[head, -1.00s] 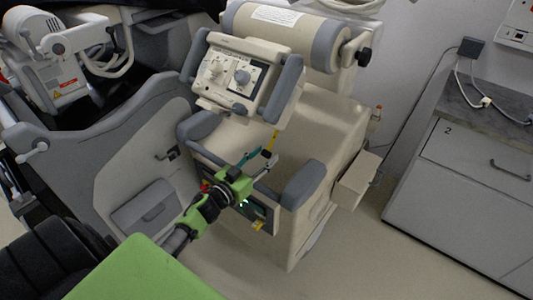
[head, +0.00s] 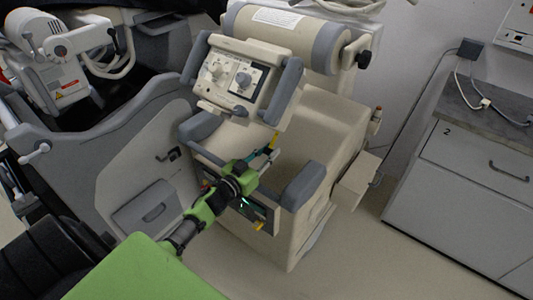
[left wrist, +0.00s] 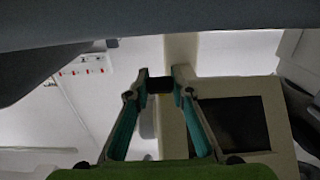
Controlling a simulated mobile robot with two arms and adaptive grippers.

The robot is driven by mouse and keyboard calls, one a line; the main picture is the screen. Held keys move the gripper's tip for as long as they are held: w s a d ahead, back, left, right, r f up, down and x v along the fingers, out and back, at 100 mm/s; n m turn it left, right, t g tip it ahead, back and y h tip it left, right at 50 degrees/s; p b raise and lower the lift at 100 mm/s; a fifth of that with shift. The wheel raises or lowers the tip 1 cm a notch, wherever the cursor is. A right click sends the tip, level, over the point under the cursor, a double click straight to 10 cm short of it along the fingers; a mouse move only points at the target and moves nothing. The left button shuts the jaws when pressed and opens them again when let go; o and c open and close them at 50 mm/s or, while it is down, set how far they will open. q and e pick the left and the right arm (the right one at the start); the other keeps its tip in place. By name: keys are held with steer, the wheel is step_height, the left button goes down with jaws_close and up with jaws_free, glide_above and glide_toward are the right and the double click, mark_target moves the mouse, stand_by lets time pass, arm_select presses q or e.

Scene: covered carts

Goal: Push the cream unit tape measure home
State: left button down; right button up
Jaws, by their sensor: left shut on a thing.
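The cream unit (head: 322,115) stands in the middle of the head view, with grey corner bumpers and a control panel on top. My left gripper (head: 267,155) is over the recess at its front edge. Its teal fingers are closed on a small dark and yellow piece, which looks like the tape measure (head: 273,141). In the left wrist view the tape measure (left wrist: 160,86) sits between the fingertips of my left gripper (left wrist: 159,84), mostly dark. My green wrist hides part of the unit's front. How far the piece sticks out cannot be told. My right gripper is out of view.
The control panel (head: 240,75) overhangs close behind the gripper. A grey bumper (head: 303,186) stands to its right. A small yellow tab (head: 260,226) shows low on the unit's front. A grey cabinet (head: 470,190) stands at right, with open floor (head: 365,255) between.

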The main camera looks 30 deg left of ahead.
arm_select(q)
steer(key=shift+w+r+p, duration=0.3)
steer(key=shift+w+r, duration=0.3)
steer(key=shift+r, duration=0.35)
steer(key=shift+w, duration=0.15)
steer(key=c, duration=1.8)
jaws_free()
steer(key=shift+d+f, duration=0.1)
steer(key=shift+o, duration=0.2)
steer(key=shift+f, duration=0.1)
steer(key=shift+s, duration=0.4)
steer(key=s+a, duration=0.1)
steer(key=s, duration=1)
steer(key=shift+s, duration=0.15)
